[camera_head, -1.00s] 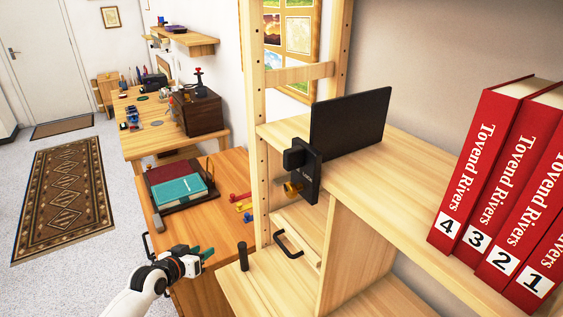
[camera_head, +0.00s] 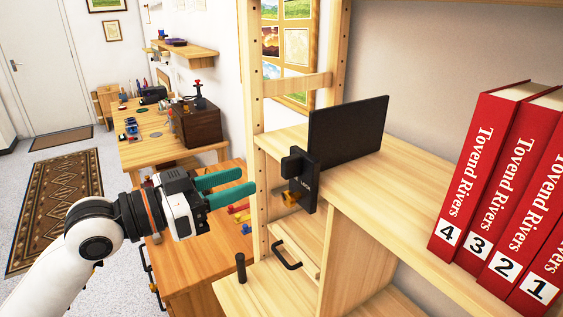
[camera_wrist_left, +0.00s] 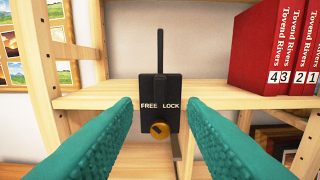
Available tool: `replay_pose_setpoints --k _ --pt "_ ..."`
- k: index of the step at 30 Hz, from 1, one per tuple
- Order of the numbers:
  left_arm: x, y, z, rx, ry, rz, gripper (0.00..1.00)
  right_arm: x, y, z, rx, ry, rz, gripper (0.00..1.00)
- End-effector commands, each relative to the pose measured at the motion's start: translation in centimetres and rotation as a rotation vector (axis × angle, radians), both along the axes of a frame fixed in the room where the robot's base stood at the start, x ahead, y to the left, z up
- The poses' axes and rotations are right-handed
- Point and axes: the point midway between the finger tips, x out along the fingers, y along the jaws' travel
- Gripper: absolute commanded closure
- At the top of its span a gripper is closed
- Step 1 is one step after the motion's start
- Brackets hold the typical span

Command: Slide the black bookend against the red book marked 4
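The black bookend (camera_head: 347,132) stands upright on the wooden shelf, left of the books with a wide gap between. Its front block with a brass knob (camera_head: 291,198) hangs at the shelf's front edge; the left wrist view shows the block (camera_wrist_left: 159,100) marked FREE and LOCK above the knob (camera_wrist_left: 161,130). The red book marked 4 (camera_head: 479,170) is the leftmost of several red volumes and leans slightly; it also shows in the left wrist view (camera_wrist_left: 257,45). My left gripper (camera_head: 236,184) is open and empty, its teal fingers pointing at the block from the front. My right gripper is not in view.
The bare shelf board (camera_head: 398,188) between bookend and books is clear. A wooden upright post (camera_head: 251,110) stands left of the bookend. Below are a black drawer handle (camera_head: 287,253) and a dark peg (camera_head: 241,267). A desk with a brown box (camera_head: 196,124) stands behind.

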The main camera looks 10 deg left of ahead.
Motion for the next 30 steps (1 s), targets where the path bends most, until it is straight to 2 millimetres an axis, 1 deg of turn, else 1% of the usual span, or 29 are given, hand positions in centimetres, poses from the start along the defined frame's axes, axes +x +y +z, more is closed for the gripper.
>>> replay_pose_setpoints --k 1,3,9,12,18,26,27,29,30 --pt "0.8 -0.8 0.7 -0.007 -0.001 -0.003 0.62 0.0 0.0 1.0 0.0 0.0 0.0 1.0" --pt "1.9 -1.9 0.7 -0.008 0.0 -0.003 0.62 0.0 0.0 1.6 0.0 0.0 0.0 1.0" --pt "4.6 -4.7 0.5 -0.004 0.0 -0.002 0.62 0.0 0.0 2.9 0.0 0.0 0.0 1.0" --pt "5.6 -5.5 0.3 -0.004 0.001 0.001 0.62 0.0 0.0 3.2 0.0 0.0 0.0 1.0" --pt "6.6 -6.5 0.1 -0.001 -0.001 0.001 0.62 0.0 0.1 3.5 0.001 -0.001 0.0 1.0" --pt "6.6 -6.6 0.0 0.001 -0.001 0.001 0.62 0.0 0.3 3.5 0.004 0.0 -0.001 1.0" --pt "6.6 -6.5 0.0 0.001 -0.001 0.001 0.65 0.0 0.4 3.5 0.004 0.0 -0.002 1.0" --pt "6.6 -6.5 0.0 0.001 -0.001 0.001 0.75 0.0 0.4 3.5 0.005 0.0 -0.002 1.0" --pt "6.6 -6.5 0.0 0.001 -0.001 0.001 0.81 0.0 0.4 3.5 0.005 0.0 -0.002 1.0"
